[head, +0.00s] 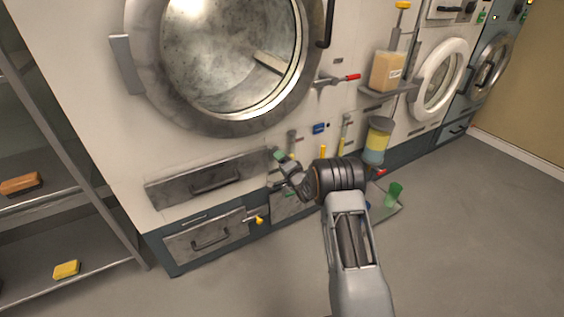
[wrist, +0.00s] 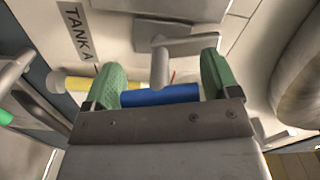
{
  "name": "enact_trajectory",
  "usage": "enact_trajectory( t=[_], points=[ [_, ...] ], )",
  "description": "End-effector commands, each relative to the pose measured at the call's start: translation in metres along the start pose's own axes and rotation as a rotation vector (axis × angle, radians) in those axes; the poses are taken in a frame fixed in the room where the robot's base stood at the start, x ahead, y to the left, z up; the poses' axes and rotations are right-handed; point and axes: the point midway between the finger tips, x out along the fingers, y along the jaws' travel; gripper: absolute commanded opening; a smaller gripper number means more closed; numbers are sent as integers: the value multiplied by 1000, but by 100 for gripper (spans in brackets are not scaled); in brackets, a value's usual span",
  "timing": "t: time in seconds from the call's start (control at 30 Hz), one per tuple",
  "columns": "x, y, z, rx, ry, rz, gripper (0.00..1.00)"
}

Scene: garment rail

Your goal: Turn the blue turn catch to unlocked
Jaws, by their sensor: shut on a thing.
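The wrist view shows a blue bar (wrist: 160,95), the grip of the blue turn catch, lying crosswise between my two green fingertips. My gripper (wrist: 162,82) is shut on it, with one finger at each end. A grey metal stem runs from the bar up to a plate on the pale panel. In the head view my gripper (head: 284,168) is at the machine front, just right of the wide steel drawer; my arm and fingers hide the catch there. I cannot read locked or unlocked marks.
A "TANK A" label (wrist: 77,30) and a yellow and white cylinder (wrist: 82,85) are left of the fingers. The floor in front is mostly clear.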

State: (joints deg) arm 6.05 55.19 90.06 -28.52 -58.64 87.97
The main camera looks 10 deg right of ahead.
Motion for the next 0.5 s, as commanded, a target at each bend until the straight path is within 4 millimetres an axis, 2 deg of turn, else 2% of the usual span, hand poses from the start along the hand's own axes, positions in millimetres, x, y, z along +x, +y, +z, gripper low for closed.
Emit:
enact_trajectory(
  t=[0.2, 0.5],
  points=[
    [0, 0, 0, 156, 0, 3, 58],
    [0, 1, 0, 285, 1, 2, 58]
  ],
)
